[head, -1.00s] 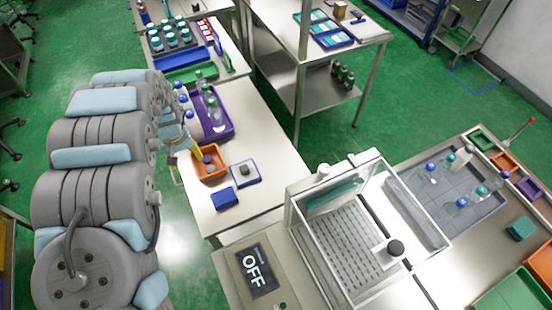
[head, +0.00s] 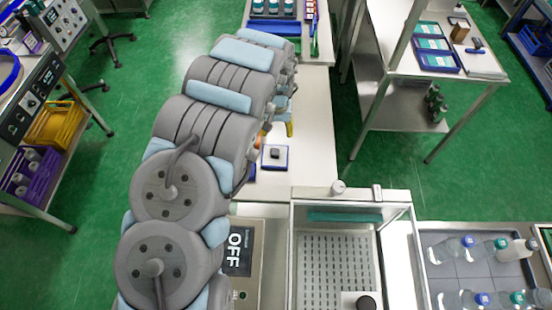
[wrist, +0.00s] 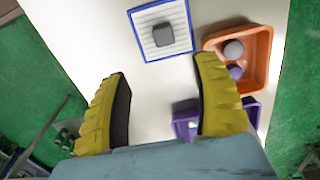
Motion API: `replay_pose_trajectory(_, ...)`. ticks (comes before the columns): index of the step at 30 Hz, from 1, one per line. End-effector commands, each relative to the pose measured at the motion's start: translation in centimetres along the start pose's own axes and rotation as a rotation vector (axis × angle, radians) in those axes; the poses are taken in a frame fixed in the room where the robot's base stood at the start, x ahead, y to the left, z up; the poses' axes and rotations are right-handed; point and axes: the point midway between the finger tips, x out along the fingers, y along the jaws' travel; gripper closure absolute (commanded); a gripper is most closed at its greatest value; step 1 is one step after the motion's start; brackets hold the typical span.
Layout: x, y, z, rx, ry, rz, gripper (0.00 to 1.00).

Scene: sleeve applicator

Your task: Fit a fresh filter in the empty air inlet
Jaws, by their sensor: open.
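My gripper (wrist: 163,105) is open and empty in the wrist view, its yellow fingers apart above the white table. In the head view only a bit of its yellow finger (head: 289,129) shows past my arm. A dark grey block (wrist: 163,34) lies on a white, blue-edged striped pad (wrist: 150,53), ahead of the fingers; the block also shows in the head view (head: 275,153). I cannot tell whether it is a filter. The machine with a clear-walled chamber (head: 291,250) has a white round fitting (head: 338,187) on its top back edge. I cannot tell which part is the empty inlet.
An orange bin (wrist: 264,75) with a grey and a purple round item stands right of the pad, near a purple tray (wrist: 180,126). The machine's panel (head: 238,250) reads OFF. A bottle tray (head: 448,283) lies at the right.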

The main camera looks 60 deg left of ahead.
Motion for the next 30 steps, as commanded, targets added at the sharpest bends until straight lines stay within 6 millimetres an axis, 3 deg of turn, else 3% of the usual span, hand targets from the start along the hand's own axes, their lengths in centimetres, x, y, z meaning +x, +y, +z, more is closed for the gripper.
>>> replay_pose_trajectory(18, 6.0, -0.1, -0.1, 0.000, 0.003, 0.002, 0.35)
replay_pose_trajectory(30, 7.7, -0.1, 0.0, 0.000, 0.001, 0.000, 0.35)
